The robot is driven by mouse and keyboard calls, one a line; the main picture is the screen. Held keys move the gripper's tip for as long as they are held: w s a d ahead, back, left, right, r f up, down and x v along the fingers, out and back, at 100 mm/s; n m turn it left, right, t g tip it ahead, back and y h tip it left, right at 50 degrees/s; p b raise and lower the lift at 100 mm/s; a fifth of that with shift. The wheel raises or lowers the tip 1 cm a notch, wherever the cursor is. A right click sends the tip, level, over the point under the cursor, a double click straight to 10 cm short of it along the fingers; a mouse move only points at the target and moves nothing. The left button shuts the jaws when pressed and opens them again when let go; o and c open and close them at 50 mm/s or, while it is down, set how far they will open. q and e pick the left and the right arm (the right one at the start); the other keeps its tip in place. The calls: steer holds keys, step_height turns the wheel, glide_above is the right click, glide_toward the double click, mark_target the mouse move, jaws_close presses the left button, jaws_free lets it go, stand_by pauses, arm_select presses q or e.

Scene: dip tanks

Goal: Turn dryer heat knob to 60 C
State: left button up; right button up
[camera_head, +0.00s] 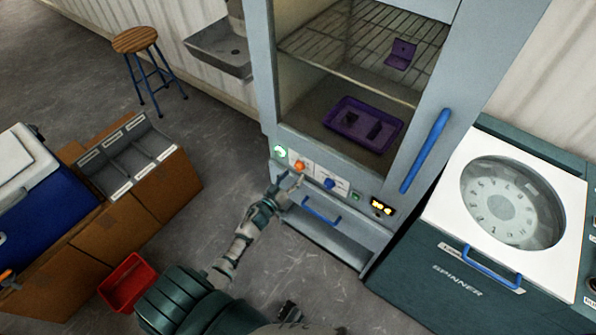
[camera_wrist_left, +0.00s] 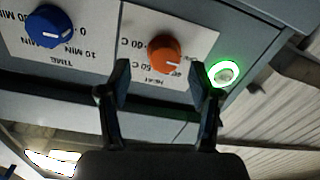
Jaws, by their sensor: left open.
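The orange heat knob (camera_head: 299,166) is on the dryer's front panel, below the glass door. In the left wrist view the orange knob (camera_wrist_left: 164,54) sits on a white plate with temperature marks, its pointer line toward the right. My left gripper (camera_head: 290,180) is just below the knob in the head view. In the left wrist view the open fingers (camera_wrist_left: 161,78) stand either side of the knob's lower part; I cannot tell if they touch it. A blue time knob (camera_head: 329,183) is to the right in the head view. My right gripper is not seen.
A green-lit button (camera_head: 280,152) is left of the knob. A blue drawer handle (camera_head: 321,211) lies below the panel. The dryer (camera_head: 262,70) holds purple trays. A spinner (camera_head: 455,265) stands at right, a red bin (camera_head: 128,283) on the floor.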

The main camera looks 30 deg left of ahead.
mark_target(297, 169)
arm_select(q)
steer(key=shift+w+a+f, duration=0.1)
steer(key=shift+w+a, duration=0.15)
steer(key=shift+w, duration=0.65)
steer(key=shift+w+a+f, duration=0.1)
steer(key=shift+w+a, duration=0.1)
steer(key=shift+w, duration=0.65)
steer(key=shift+d+r, duration=0.1)
steer(key=shift+d, duration=0.25)
steer(key=c, duration=1.1)
steer(key=shift+c, duration=0.2)
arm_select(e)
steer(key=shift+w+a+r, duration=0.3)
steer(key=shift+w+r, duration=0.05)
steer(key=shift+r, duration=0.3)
arm_select(q)
steer(key=shift+a, duration=0.2)
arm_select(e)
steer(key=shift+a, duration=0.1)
